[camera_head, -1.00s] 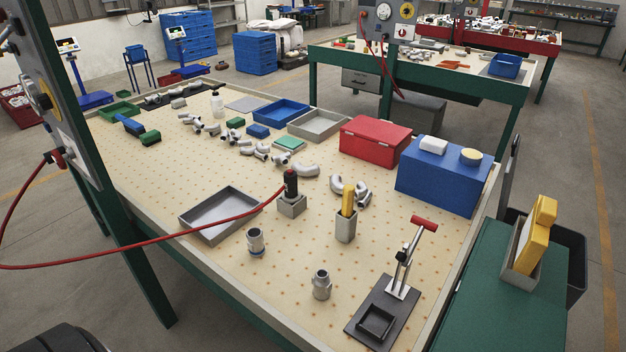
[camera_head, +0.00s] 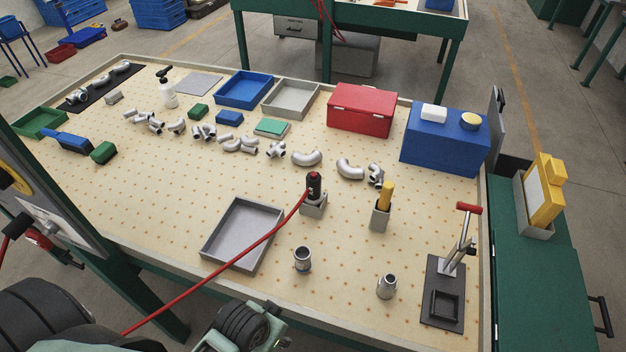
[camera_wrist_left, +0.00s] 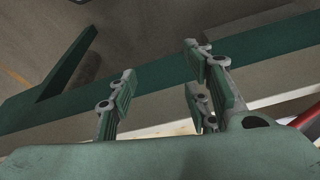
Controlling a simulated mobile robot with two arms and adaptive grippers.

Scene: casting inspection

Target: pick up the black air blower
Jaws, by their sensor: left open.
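The black air blower (camera_head: 314,184) stands upright in a small grey block holder (camera_head: 314,208) near the middle of the perforated table. A red hose (camera_head: 232,264) runs from it down to the lower left, over the grey tray (camera_head: 242,232). In the left wrist view, my left gripper (camera_wrist_left: 163,78) is open and empty, with its green-padded fingers apart over the floor and the table's green frame. In the head view, part of my left arm shows at the bottom left, before the table's front edge, well short of the blower. My right gripper is not in view.
Two metal fittings (camera_head: 303,260) (camera_head: 387,287) stand in front of the blower. A holder with a yellow item (camera_head: 381,211) and a black clamp fixture (camera_head: 443,302) are to its right. Pipe elbows (camera_head: 306,158) lie behind it. A grey panel post (camera_head: 50,225) rises at left.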

